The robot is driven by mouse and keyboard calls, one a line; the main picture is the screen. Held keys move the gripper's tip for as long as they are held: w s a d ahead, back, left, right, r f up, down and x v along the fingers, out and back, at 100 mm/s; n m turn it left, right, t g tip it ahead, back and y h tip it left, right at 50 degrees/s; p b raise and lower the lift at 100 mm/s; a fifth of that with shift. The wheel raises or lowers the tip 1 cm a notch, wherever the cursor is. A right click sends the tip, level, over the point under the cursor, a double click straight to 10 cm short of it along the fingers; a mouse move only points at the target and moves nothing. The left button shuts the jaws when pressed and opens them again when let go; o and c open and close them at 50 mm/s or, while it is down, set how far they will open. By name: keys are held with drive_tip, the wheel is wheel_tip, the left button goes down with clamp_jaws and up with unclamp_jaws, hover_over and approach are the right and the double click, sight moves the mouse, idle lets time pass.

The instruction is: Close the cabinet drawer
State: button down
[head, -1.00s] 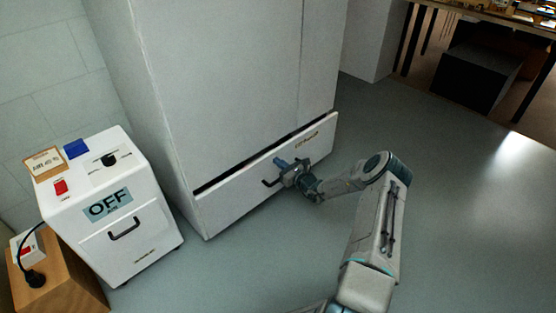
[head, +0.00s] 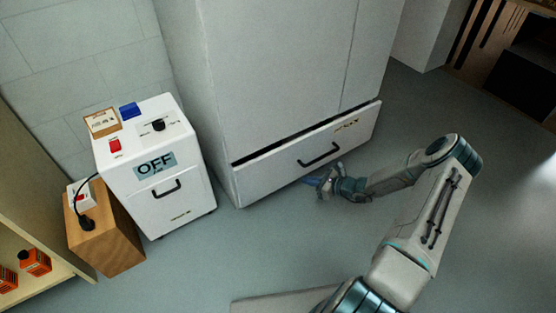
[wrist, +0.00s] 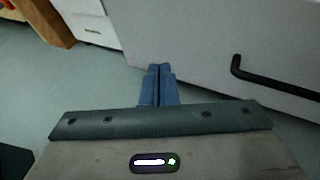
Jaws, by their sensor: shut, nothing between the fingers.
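The white cabinet (head: 270,75) stands at the centre back of the head view. Its bottom drawer (head: 265,178) is pulled out a little, with a dark gap along its top edge. The drawer's black handle (head: 319,155) is on the front; it also shows at the right of the wrist view (wrist: 270,82). My gripper (head: 312,182) is low in front of the drawer, below and beside the handle, not holding it. Its blue fingers (wrist: 158,85) are together and empty in the wrist view. Whether the fingertips touch the drawer front, I cannot tell.
A white unit (head: 170,200) marked OFF stands left of the cabinet. A wooden block (head: 112,235) with a plug is beside it. A shelf (head: 40,215) with orange items is at the far left. Grey floor is open to the right.

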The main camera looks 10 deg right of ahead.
drive_tip(key=s+a+f+n+g+h, duration=0.2)
drive_tip(key=s+a+n+g+h, duration=0.1)
drive_tip(key=s+n+g+h, duration=0.35)
drive_tip(key=w+a+r+n+t, duration=0.3)
drive_tip(key=r, duration=0.3)
drive_tip(key=w+a+r+n+t, duration=0.2)
drive_tip(key=a+r+n+t, duration=0.15)
drive_tip(key=r, duration=0.25)
drive_tip(key=b, duration=0.5)
approach(264, 161)
drive_tip(key=x, duration=0.3)
drive_tip(key=f+x, duration=0.1)
drive_tip(key=x, duration=0.1)
drive_tip(key=shift+s+d, duration=0.15)
drive_tip(key=shift+s, duration=0.05)
drive_tip(key=shift+w+a+r, duration=0.1)
drive_tip(key=shift+w+a, duration=0.15)
drive_tip(key=shift+w, duration=0.3)
